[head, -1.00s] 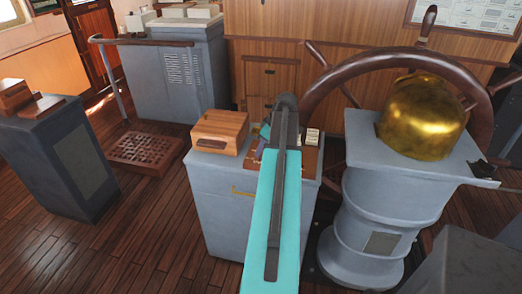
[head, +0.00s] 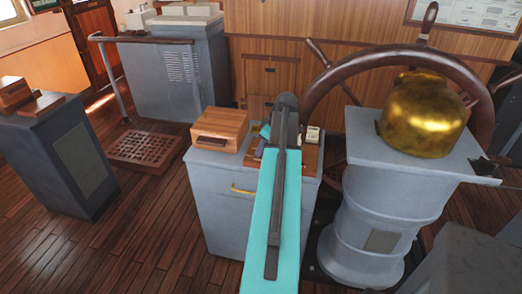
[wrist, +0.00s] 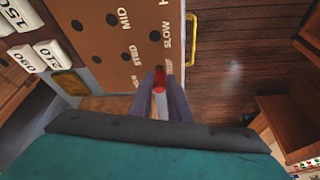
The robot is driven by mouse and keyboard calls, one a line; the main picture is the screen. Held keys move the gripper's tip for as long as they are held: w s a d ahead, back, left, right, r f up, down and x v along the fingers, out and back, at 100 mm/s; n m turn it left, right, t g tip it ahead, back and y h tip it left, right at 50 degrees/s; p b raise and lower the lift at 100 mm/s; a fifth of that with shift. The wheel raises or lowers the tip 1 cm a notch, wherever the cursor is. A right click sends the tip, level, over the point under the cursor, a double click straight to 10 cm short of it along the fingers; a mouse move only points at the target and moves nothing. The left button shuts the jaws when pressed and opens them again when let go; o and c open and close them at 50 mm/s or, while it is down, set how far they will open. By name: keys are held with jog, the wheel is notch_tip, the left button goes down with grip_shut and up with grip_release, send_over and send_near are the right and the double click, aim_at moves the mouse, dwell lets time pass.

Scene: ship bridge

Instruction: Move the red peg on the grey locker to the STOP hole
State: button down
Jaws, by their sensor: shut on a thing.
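The red peg (wrist: 160,79) is between the fingertips of my gripper (wrist: 160,82) in the wrist view. The gripper is shut on it. The peg is over the edge of a brown board (wrist: 110,42) with dark holes and white labels. MID and SLOW can be read; a label beside the peg is partly covered, and I cannot read STOP. I cannot tell whether the peg's lower end is in a hole. In the head view the board (head: 310,157) lies on the grey locker (head: 215,200), and my arm hides the peg.
A wooden box (head: 219,128) stands on the locker left of my arm. White number blocks (wrist: 48,54) sit beside the board. A brass handle (wrist: 191,45) is on the locker's front. A pedestal (head: 385,205) with a brass dome (head: 420,120) and a ship's wheel (head: 345,72) stand to the right.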

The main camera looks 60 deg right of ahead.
jog(key=shift+f, duration=0.3)
dwell(0.4)
jog(key=c, duration=1.6)
grip_release()
jog(key=shift+r, duration=0.1)
jog(key=shift+w+r+p, duration=0.1)
jog(key=shift+r+p, duration=1.4)
jog(key=shift+r, duration=1.95)
